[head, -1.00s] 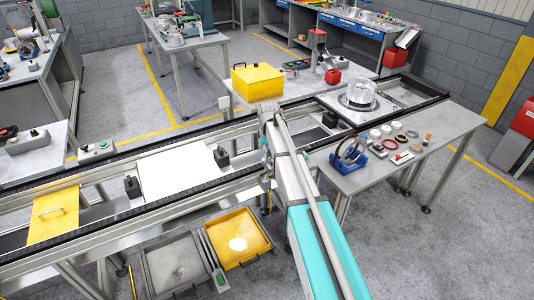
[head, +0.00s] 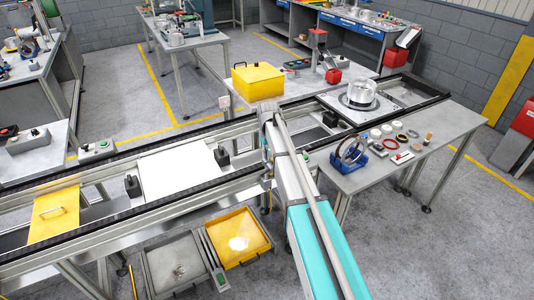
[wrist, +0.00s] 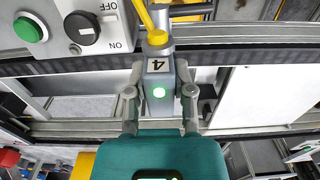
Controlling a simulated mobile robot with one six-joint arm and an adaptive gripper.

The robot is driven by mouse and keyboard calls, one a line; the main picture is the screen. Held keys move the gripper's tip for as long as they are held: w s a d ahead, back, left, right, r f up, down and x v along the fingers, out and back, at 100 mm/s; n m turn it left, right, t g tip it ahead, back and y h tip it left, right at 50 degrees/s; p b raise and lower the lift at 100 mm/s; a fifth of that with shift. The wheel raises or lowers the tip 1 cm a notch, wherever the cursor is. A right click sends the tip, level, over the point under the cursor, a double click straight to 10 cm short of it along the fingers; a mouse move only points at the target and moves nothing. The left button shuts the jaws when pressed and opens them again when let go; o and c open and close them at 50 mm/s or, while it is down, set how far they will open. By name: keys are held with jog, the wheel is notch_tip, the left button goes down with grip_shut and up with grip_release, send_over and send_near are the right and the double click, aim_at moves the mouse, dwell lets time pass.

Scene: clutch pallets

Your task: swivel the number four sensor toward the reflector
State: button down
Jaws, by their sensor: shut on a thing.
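In the head view my arm covers the sensor. A small pale plate (head: 224,101) stands at the far side of the conveyor there; I cannot tell whether it is the reflector.
The conveyor's dark rail (wrist: 240,57) runs close behind the sensor. A switch box with a green button (wrist: 30,28) and an ON/OFF knob (wrist: 82,28) is near at upper left. A yellow box (head: 258,81) stands beyond the conveyor. A white pallet (head: 180,172) lies on it.

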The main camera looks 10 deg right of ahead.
jog(key=shift+s, duration=0.1)
jog(key=shift+c, duration=2.4)
grip_release()
